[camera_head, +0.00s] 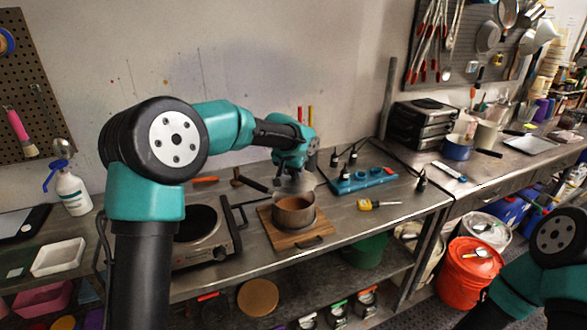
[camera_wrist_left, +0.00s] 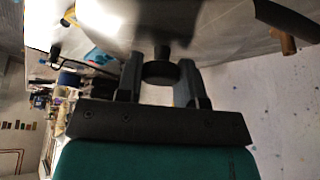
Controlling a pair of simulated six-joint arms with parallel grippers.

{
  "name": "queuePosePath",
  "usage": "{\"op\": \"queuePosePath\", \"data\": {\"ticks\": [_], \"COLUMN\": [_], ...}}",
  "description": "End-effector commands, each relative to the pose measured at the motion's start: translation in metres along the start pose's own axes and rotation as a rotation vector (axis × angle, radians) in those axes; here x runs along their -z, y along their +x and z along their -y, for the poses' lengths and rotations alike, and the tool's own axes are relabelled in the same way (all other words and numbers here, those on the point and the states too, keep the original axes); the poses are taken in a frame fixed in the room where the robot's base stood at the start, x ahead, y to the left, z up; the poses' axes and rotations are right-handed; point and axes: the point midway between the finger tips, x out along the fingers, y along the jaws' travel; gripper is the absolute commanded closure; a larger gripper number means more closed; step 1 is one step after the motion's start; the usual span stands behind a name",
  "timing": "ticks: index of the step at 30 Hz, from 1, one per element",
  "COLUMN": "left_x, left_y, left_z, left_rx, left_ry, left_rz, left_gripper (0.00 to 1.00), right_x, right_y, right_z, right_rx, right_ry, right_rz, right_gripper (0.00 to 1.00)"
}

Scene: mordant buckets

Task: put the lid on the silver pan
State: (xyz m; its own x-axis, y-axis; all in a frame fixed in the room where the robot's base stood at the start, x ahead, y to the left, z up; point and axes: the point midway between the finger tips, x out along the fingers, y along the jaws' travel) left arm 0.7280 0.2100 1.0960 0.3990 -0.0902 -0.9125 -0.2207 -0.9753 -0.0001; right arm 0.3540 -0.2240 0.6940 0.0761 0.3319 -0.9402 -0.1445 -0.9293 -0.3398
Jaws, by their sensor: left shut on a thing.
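The silver pan (camera_head: 294,216) stands upright on a wooden board on the steel bench, with its brownish inside showing. My left gripper (camera_head: 292,168) is just above and behind the pan. It is shut on the black knob (camera_wrist_left: 161,72) of the lid. The lid (camera_head: 302,182) is a grey disc held over the pan's far side, apparently apart from the rim. It also fills the top of the left wrist view (camera_wrist_left: 200,25). My right gripper is out of view; only part of my right arm shows at the lower right.
The wooden board (camera_head: 276,236) lies under the pan. A hot plate (camera_head: 188,252) is to its left. A blue power strip (camera_head: 362,180) and a yellow-handled screwdriver (camera_head: 368,205) lie to its right. A spray bottle (camera_head: 72,190) stands at the far left.

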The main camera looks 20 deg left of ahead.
Motion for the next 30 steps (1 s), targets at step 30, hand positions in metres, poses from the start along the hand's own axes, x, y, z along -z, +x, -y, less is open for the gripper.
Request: {"op": "queuePosePath", "data": {"ticks": [30], "left_x": [-0.019], "left_y": [0.043], "left_z": [0.0], "left_rx": [-0.001], "left_ry": [-0.001], "left_rz": [-0.002], "left_gripper": [0.93], "right_x": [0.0], "right_y": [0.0], "right_z": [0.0], "right_rx": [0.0], "right_ry": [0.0], "right_rz": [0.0], "right_gripper": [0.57]}}
